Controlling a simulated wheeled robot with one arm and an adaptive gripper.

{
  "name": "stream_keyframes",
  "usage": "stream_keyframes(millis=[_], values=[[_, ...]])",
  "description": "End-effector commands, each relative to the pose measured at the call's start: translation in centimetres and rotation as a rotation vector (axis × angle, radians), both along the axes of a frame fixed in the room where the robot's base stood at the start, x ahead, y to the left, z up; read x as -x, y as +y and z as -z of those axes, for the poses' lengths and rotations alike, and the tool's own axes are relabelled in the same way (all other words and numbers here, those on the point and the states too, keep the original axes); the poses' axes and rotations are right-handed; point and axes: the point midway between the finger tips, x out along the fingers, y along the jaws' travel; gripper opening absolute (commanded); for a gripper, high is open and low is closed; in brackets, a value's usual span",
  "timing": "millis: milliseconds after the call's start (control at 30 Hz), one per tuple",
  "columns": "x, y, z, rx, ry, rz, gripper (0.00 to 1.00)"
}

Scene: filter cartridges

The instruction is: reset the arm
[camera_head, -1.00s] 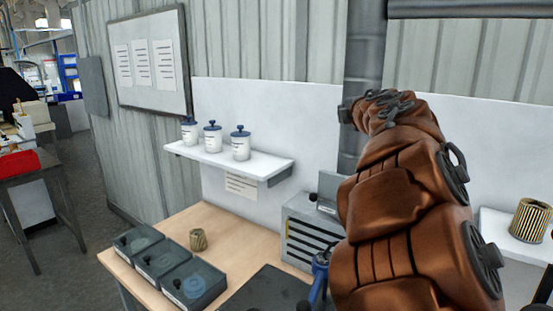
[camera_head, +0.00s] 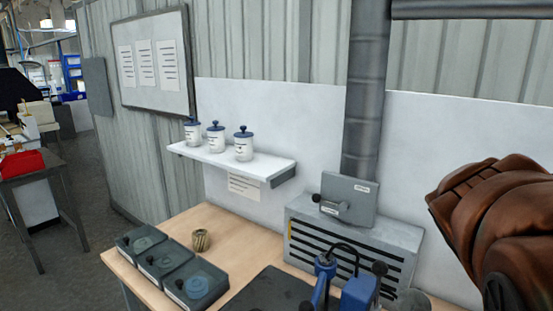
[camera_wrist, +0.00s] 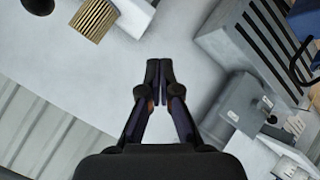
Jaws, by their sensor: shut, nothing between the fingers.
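My gripper (camera_wrist: 160,82) shows in the wrist view with its two dark fingers closed together and nothing between them. It points over a pale surface and touches nothing that I can see. In the head view only my brown covered arm shows, at the right edge, and the gripper is out of that picture. A pleated filter cartridge (camera_wrist: 93,20) stands at the top left of the wrist view, apart from the fingers. A small cartridge (camera_head: 200,239) stands on the wooden bench in the head view.
A white shelf (camera_head: 232,166) holds three blue-lidded jars (camera_head: 215,141). A grey vented box (camera_head: 352,250) with a duct (camera_head: 367,85) above stands at the back. Blue tools (camera_head: 357,296) stand in front of it.

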Motion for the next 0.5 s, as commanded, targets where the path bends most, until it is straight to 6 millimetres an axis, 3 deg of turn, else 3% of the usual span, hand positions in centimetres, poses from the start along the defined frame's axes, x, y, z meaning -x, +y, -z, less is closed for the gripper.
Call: stream_keyframes(millis=[200,500], values=[[6.2,4.1,8.1,-0.226,0.191,0.056,0.0],[15.9,12.1,16.2,-0.497,0.495,0.076,0.0]])
